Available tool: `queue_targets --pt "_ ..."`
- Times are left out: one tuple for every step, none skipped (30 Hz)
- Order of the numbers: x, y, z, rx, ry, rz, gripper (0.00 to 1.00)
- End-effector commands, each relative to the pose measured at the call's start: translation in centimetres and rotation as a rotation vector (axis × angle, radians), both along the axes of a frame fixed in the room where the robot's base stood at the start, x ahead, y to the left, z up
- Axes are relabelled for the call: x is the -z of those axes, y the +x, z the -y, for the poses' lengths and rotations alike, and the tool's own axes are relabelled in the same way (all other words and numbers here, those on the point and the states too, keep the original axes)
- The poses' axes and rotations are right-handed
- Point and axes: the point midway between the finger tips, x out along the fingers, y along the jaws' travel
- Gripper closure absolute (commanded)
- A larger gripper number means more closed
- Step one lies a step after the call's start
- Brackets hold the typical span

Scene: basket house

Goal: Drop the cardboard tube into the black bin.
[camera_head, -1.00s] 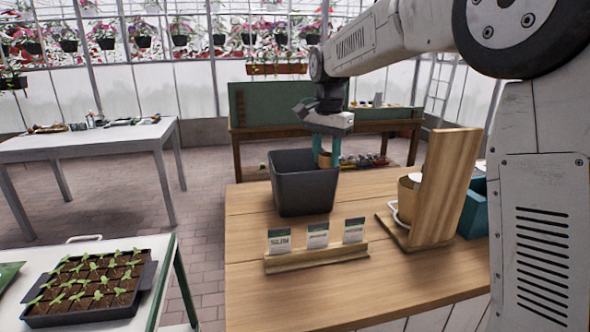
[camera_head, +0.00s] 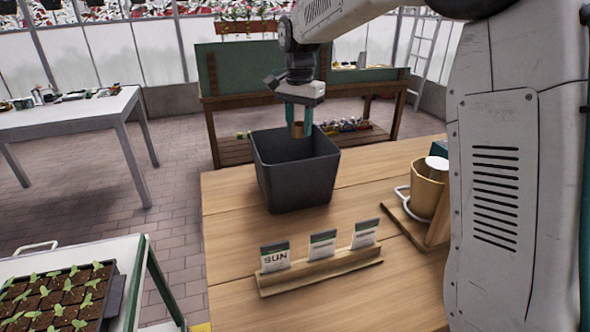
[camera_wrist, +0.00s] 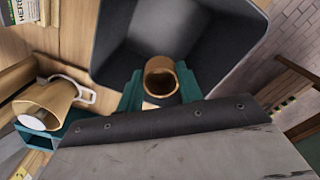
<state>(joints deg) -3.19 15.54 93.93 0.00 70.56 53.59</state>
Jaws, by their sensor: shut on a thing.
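The cardboard tube (camera_head: 298,130) is a short brown hollow cylinder. My gripper (camera_head: 299,118), with teal fingers, is shut on it and holds it upright above the mouth of the black bin (camera_head: 298,185). The bin is a dark, open, square tub on the wooden table. In the wrist view the tube (camera_wrist: 160,80) sits between the teal fingers (camera_wrist: 160,90), with the bin's inside (camera_wrist: 185,30) behind it. The tube is over the near side of the opening in that view. The part of the bin floor behind the tube is hidden.
Seed packets stand in a wooden holder (camera_head: 320,271) in front of the bin. A tan pot (camera_head: 428,190) stands on a wooden stand at the right. A seedling tray (camera_head: 60,300) is at lower left. Bare tabletop (camera_head: 230,225) lies left of the bin.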

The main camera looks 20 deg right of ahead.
Motion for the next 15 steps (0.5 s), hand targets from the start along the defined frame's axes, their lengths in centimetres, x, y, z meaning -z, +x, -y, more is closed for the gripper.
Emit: queue_targets --pt "0.6 0.0 0.0 0.0 0.0 -0.001 0.85" --pt "0.9 0.0 0.0 0.0 0.0 -0.001 0.85" --pt "1.3 0.0 0.0 0.0 -0.001 -0.002 0.85" --pt "1.5 0.0 0.0 0.0 -0.001 -0.002 0.85" --pt "1.7 0.0 0.0 0.0 0.0 -0.001 0.85" --pt "2.0 0.0 0.0 0.0 0.0 0.0 0.85" --pt "2.1 0.0 0.0 0.0 0.0 0.0 0.85" --pt "2.2 0.0 0.0 0.0 0.0 0.0 0.85" --pt "2.3 0.0 0.0 0.0 0.0 0.0 0.85" --pt "2.4 0.0 0.0 0.0 0.0 0.0 0.85" --pt "2.4 0.0 0.0 0.0 0.0 0.0 0.85" --pt "2.4 0.0 0.0 0.0 0.0 0.0 0.85" --pt "2.4 0.0 0.0 0.0 0.0 0.0 0.85" --pt "2.4 0.0 0.0 0.0 0.0 0.0 0.85" --pt "2.4 0.0 0.0 0.0 0.0 0.0 0.85"
